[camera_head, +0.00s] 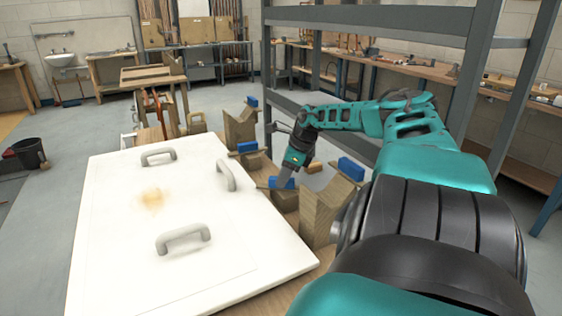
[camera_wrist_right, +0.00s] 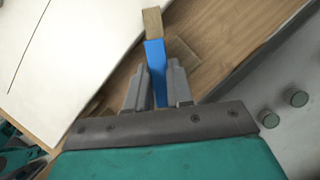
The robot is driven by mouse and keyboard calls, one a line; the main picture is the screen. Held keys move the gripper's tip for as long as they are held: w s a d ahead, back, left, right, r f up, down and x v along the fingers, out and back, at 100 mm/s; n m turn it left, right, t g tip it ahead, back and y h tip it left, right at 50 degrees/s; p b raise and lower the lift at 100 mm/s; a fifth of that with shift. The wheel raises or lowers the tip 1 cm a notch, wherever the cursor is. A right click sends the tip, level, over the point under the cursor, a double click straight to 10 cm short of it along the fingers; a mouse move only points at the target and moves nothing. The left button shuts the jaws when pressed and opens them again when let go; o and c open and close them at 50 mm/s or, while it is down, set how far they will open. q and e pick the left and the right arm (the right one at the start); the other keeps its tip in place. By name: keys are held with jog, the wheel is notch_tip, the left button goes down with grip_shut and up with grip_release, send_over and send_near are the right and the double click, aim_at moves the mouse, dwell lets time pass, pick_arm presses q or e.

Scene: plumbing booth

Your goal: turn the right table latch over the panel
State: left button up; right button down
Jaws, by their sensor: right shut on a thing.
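The white panel (camera_head: 110,230) lies flat on the wooden table (camera_head: 325,255), with several grey handles on it. My right gripper (camera_head: 281,182) is at the panel's right edge. In the right wrist view my right gripper (camera_wrist_right: 156,72) is shut on a blue latch (camera_wrist_right: 155,62) with a bare wooden end (camera_wrist_right: 152,22). That end appears beside or just over the panel's edge; I cannot tell which. The white panel (camera_wrist_right: 60,50) fills the upper left of that view. My left gripper is not in view.
Wooden V-shaped supports (camera_head: 322,215) stand along the panel's right side. Other blue pieces show at the near support (camera_head: 351,168) and farther back (camera_head: 247,147). A grey metal frame (camera_head: 478,80) rises at the right. A black bucket (camera_head: 29,152) stands on the floor at left.

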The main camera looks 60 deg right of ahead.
jog(key=shift+w+a+f+n+y+b, duration=0.15)
jog(key=shift+f+n+y+b, duration=0.35)
jog(key=shift+n+b, duration=0.5)
jog(key=shift+r+n+g+b, duration=0.1)
jog(key=shift+n+g+b, duration=0.2)
jog(key=shift+n+b, duration=0.4)
jog(key=shift+r+n+y, duration=0.15)
jog(key=shift+n+y, duration=0.15)
jog(key=shift+n, duration=0.2)
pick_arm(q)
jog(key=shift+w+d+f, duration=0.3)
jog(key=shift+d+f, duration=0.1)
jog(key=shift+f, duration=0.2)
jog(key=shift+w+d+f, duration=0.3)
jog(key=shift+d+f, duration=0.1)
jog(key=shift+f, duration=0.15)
pick_arm(e)
jog(key=shift+n+g+y, duration=0.3)
jog(key=shift+n, duration=0.7)
jog(key=c, duration=1.3)
grip_release()
jog(key=o, duration=0.3)
jog(key=shift+d, duration=0.25)
jog(key=shift+r, duration=0.1)
